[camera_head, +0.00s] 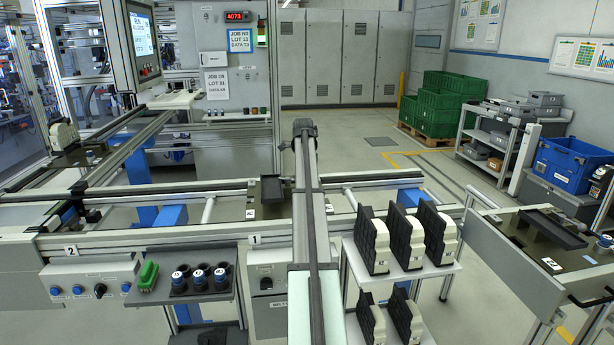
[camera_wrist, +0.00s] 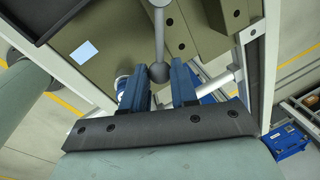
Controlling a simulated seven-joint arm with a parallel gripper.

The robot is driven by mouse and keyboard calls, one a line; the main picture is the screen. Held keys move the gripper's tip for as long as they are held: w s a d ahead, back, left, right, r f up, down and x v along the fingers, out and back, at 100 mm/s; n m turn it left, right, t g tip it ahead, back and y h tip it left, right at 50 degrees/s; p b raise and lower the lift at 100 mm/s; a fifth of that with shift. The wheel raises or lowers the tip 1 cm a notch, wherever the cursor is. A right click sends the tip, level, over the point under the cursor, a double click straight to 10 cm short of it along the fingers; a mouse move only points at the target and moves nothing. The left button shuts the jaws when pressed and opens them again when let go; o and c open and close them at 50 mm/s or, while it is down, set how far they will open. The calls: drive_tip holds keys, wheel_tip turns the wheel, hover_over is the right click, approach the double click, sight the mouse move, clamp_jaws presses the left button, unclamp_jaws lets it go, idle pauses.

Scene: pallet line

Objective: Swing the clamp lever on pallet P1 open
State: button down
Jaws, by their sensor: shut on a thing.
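In the wrist view, my gripper (camera_wrist: 159,70) has its two blue fingers on either side of the round ball end of the clamp lever (camera_wrist: 159,30), shut on it. The lever is a grey rod running from the ball up to the picture's top edge; its pivot is out of view. It stands over the olive-grey pallet (camera_wrist: 115,35), which carries a pale blue label and a dark tray. The head view shows a similar pallet (camera_head: 522,233) at the right. I cannot clearly make out my gripper or the lever there.
In the wrist view, a blue-and-white round part (camera_wrist: 122,84) is close beside the left finger. An aluminium rail (camera_wrist: 256,65) runs along the right, with a blue bin (camera_wrist: 287,140) beyond. In the head view, a rack (camera_head: 400,275) with black-and-white parts stands left of the right-hand pallet.

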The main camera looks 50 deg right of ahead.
drive_tip(key=w+a+m+g, duration=0.1)
drive_tip(key=a+m+g, duration=0.1)
drive_tip(key=a+m, duration=0.4)
drive_tip(key=shift+w+a+m, duration=0.25)
drive_tip(key=shift+w+m, duration=0.1)
drive_tip(key=shift+m, duration=1.85)
drive_tip(key=c, duration=0.9)
unclamp_jaws()
drive_tip(key=shift+w+a+r, duration=0.2)
drive_tip(key=shift+a+r, duration=0.2)
drive_tip(key=shift+r, duration=1.85)
drive_tip(key=shift+w+a+r, duration=0.2)
drive_tip(key=shift+a+r, duration=0.2)
drive_tip(key=shift+r, duration=1.9)
drive_tip(key=shift+w+a+r, duration=0.2)
drive_tip(key=shift+a+r, duration=0.2)
drive_tip(key=shift+r, duration=1.85)
